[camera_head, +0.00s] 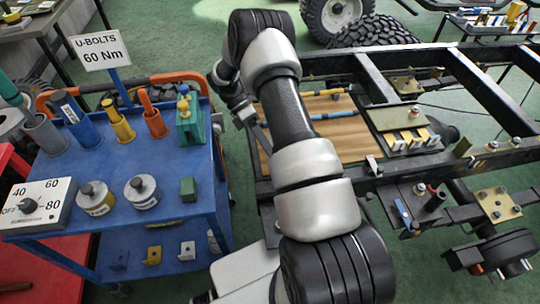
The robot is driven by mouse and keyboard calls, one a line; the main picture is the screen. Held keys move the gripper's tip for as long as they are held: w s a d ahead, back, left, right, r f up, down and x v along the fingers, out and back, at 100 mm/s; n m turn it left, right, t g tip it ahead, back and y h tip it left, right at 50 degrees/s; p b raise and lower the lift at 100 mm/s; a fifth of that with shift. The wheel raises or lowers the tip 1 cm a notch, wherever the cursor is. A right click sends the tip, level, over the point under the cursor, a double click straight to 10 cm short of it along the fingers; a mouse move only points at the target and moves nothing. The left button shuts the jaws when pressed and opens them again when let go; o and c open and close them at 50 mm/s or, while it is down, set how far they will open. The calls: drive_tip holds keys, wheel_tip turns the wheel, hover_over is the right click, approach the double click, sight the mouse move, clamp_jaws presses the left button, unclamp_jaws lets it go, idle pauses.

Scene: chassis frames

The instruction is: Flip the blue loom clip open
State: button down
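Which part is the blue loom clip is not certain. A small blue piece (402,211) sits tilted on a dark bracket at the right, beside a dark cylinder with a red top. Blue-and-yellow rods (336,115) also lie on the brown board, partly behind my arm. My gripper (259,137) is at the board's left edge, well left of the small blue piece and apart from it. My arm hides part of the gripper, and its fingers are too small to read.
A blue cart (130,222) with sockets, weights and a dial box (38,206) stands at the left. The black chassis frame (485,92) fills the right, with a plate of white-and-yellow blocks (408,140) and bolted plates. Green floor shows between cart and frame.

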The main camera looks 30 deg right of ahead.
drive_tip(key=shift+w+d+f+b, duration=0.15)
drive_tip(key=shift+w+f+b, duration=0.25)
drive_tip(key=shift+w, duration=0.2)
drive_tip(key=shift+r, duration=0.1)
idle(1.0)
drive_tip(key=shift+r+p, duration=0.5)
drive_tip(key=shift+r, duration=0.3)
drive_tip(key=s+a+f, duration=0.1)
drive_tip(key=s+a, duration=0.1)
drive_tip(key=a, duration=0.2)
drive_tip(key=w+a+r, duration=0.1)
drive_tip(key=w+r, duration=0.2)
drive_tip(key=w, duration=0.6)
drive_tip(key=shift+w+a+r+b, duration=0.2)
drive_tip(key=shift+w+r+b, duration=0.05)
drive_tip(key=shift+b, duration=0.2)
